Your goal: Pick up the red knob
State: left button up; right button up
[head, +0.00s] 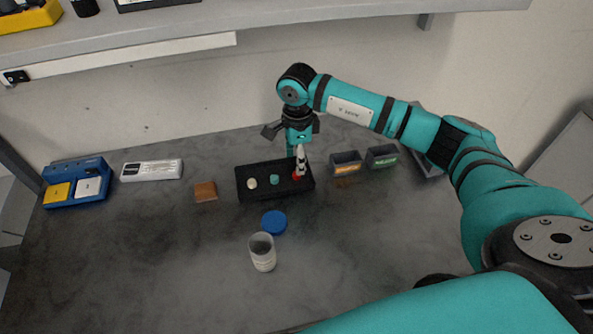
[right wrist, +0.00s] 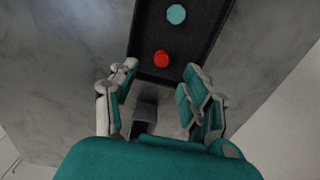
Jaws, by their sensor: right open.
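The red knob (head: 297,178) stands at the right end of a black tray (head: 281,191) on the grey table. A teal knob (head: 275,180) and a cream knob (head: 251,183) sit in the same tray. My right gripper (head: 301,172) points down over the red knob and partly hides it. In the right wrist view the gripper (right wrist: 160,74) is open and empty. The red knob (right wrist: 162,59) shows just beyond the gap between its fingertips, with the teal knob (right wrist: 176,14) farther off. I cannot tell whether the fingers touch the red knob. My left gripper is not in view.
Two small grey bins (head: 346,164) stand right of the tray. A brown block (head: 205,192) lies left of it. A blue lid (head: 274,222) and an open white jar (head: 262,252) are in front. A blue device (head: 76,184) stands far left. A shelf (head: 300,22) runs along the back.

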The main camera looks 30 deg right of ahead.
notch_tip(320, 180, down, 4)
jog(key=shift+w+d+f+p, duration=0.1)
jog(key=shift+d+p, duration=0.05)
jog(key=shift+p, duration=1.05)
jog(key=shift+f, duration=0.55)
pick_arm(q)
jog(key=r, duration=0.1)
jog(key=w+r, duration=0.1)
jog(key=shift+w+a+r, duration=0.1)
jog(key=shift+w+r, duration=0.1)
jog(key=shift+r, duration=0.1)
pick_arm(e)
jog(key=c, duration=0.8)
